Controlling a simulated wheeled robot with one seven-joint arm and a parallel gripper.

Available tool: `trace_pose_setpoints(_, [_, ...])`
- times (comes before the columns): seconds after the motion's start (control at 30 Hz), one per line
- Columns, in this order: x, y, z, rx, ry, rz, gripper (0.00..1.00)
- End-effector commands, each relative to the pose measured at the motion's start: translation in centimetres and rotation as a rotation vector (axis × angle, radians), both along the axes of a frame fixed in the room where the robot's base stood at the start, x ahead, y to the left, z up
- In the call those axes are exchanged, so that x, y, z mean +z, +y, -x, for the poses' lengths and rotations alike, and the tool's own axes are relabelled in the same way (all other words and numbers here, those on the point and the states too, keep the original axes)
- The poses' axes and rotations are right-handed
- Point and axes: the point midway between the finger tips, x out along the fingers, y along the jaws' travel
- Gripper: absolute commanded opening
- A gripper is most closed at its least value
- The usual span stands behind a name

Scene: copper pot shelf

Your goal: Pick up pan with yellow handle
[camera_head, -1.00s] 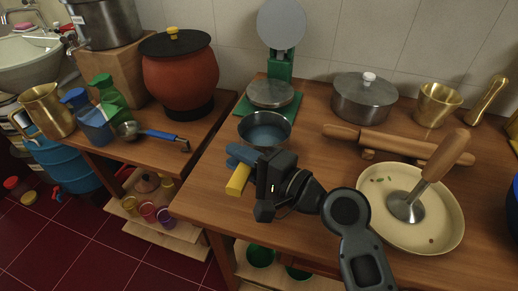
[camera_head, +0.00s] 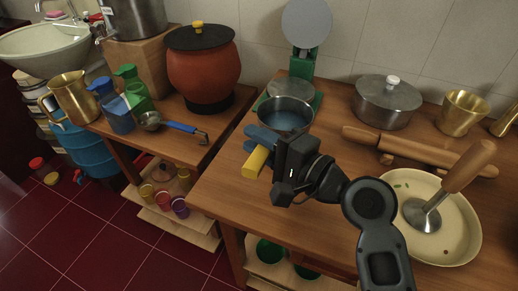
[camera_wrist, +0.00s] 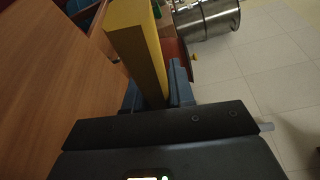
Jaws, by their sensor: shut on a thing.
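The pan (camera_head: 287,117) is a small round metal one with a bluish inside. It is near the wooden table's left side, in front of the green scale, and appears slightly raised above the tabletop. Its yellow handle (camera_head: 256,161) points toward the front left. My gripper (camera_head: 262,139) is shut on the handle, with blue fingers on either side of it. In the wrist view the yellow handle (camera_wrist: 136,42) runs up from between the blue fingers (camera_wrist: 157,95). The pan's bowl is not clearly seen there, and its underside is hidden.
The green scale (camera_head: 319,74) stands close behind the pan. A lidded metal pot (camera_head: 386,106), a rolling pin (camera_head: 415,150) and a cream bowl (camera_head: 459,228) with a masher are to the right. A red clay pot (camera_head: 202,80) and a ladle (camera_head: 170,124) are on the left table.

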Motion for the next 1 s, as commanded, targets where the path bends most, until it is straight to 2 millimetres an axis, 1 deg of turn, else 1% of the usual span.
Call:
trace_pose_setpoints(0.03, [1.0, -0.6, 0.1, -0.005, -0.005, -0.001, 0.0])
trace_pose_setpoints(0.17, [2.3, -3.1, 1.0, -0.007, -0.005, -0.001, 0.0])
trace_pose_setpoints(0.3, [4.1, -5.8, 2.1, -0.006, -0.006, -0.002, 0.0])
trace_pose_setpoints(0.4, [5.2, -7.5, 2.8, -0.006, -0.006, -0.001, 0.0])
trace_pose_setpoints(0.5, [6.1, -8.8, 3.3, -0.004, -0.005, -0.001, 0.0])
trace_pose_setpoints(0.7, [7.1, -10.5, 4.0, -0.002, -0.005, -0.001, 0.0])
trace_pose_setpoints(0.8, [7.3, -10.9, 4.1, -0.002, -0.003, -0.001, 0.0])
trace_pose_setpoints(1.0, [7.4, -10.9, 4.2, -0.001, -0.003, 0.0, 0.0])
